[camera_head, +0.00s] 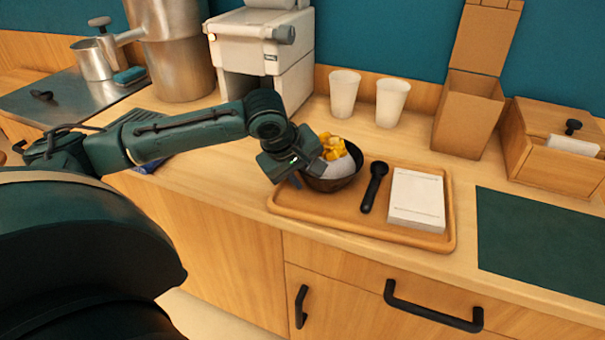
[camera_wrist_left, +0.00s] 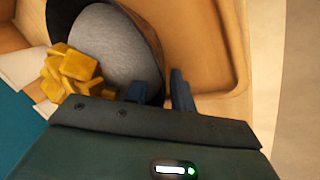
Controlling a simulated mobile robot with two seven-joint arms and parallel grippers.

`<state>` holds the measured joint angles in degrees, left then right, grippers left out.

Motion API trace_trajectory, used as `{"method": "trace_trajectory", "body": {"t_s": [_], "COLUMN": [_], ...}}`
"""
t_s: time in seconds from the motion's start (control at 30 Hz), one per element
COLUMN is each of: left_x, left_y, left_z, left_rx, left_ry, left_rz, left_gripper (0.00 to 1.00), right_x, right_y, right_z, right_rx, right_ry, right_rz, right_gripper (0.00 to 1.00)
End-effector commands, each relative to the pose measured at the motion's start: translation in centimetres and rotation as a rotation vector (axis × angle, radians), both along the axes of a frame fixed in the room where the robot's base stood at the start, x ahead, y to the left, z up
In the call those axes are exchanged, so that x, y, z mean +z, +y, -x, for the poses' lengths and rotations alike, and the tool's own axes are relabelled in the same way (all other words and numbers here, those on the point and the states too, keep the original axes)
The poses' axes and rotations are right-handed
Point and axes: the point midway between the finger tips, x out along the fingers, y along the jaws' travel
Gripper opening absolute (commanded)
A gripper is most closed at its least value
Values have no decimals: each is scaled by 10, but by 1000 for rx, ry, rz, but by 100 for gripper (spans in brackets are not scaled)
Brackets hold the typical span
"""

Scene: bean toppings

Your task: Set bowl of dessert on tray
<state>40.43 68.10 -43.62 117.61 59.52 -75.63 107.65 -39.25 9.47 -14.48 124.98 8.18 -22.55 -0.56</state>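The dark bowl (camera_head: 336,182) holds a white-grey dessert topped with yellow cubes (camera_head: 333,147). It is at the left end of the wooden tray (camera_head: 300,207), upright; whether its base touches the tray is hard to see. My left gripper (camera_head: 288,172) is at the bowl's near left rim. In the left wrist view, its two fingers (camera_wrist_left: 160,90) straddle the wall of the bowl (camera_wrist_left: 148,40) with a narrow gap, one inside and one outside, and appear closed on it. The tray (camera_wrist_left: 238,50) shows beyond the outer finger. My right gripper is not in view.
Two white cups (camera_head: 344,93), an open cardboard box (camera_head: 467,118) and a wooden box (camera_head: 560,160) stand behind. A white machine (camera_head: 262,55) is at the back left. A dark green mat (camera_head: 540,240) lies right.

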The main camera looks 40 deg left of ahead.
Motion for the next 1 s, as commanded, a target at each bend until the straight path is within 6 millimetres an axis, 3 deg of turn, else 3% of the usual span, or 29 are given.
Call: {"method": "trace_trajectory", "body": {"t_s": [0.17,0.4,0.6,1.0], "left_x": [21,69,98,110], "left_y": [1,4,5,5], "left_z": [8,31,46,52], "left_rx": [1,2,1,1], "left_ry": [-3,-4,-3,0], "left_rz": [-1,-3,0,0], "left_gripper": [24,24,24,24], "right_x": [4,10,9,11], "right_y": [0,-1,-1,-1], "right_z": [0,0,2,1], "right_rx": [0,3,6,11], "right_ry": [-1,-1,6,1], "right_rz": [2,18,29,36], "right_gripper": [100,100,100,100]}}
